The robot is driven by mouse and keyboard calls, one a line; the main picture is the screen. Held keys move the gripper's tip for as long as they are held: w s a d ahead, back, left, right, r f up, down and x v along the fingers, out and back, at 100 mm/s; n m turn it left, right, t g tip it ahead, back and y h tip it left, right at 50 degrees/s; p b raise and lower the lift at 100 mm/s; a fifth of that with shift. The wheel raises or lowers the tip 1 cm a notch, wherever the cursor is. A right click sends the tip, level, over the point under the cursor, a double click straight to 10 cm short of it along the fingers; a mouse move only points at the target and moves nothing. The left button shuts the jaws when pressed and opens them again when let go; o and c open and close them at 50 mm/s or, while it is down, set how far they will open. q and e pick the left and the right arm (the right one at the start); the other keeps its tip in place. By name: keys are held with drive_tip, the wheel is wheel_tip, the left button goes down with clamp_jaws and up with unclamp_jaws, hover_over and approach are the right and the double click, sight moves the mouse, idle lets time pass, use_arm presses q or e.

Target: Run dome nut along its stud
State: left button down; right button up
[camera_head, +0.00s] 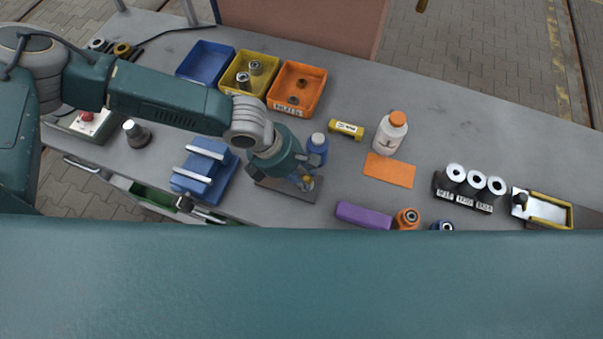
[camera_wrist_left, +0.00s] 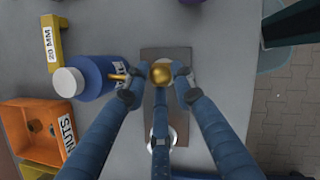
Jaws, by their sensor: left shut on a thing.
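The dome nut (camera_wrist_left: 161,73) is brass-coloured and rounded on top. It sits between the blue fingers of my left gripper (camera_wrist_left: 157,84), above a flat grey-brown plate (camera_wrist_left: 180,54). In the head view my left gripper (camera_head: 305,181) reaches down over the same plate (camera_head: 287,191) on the bench, shut on the nut. The stud under the nut is hidden, so I cannot tell how far along it the nut sits. A round silvery part (camera_wrist_left: 174,137) shows on the plate, partly behind the middle finger. My right gripper is not in view.
A blue bottle (camera_wrist_left: 94,78) stands close beside the plate. A yellow 20 MM block (camera_wrist_left: 52,38) and an orange NUTS bin (camera_wrist_left: 28,122) lie beyond it. A blue fixture (camera_head: 202,171) is left of the plate, and a purple block (camera_head: 362,216) is right.

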use_arm(q)
drive_tip(key=shift+w+d+r, duration=0.15)
drive_tip(key=shift+d+r, duration=0.25)
drive_tip(key=shift+d, duration=0.05)
drive_tip(key=c, duration=1.5)
unclamp_jaws()
drive_tip(key=shift+f, duration=0.1)
drive_tip(key=v, duration=0.7)
drive_tip(key=shift+r, duration=0.2)
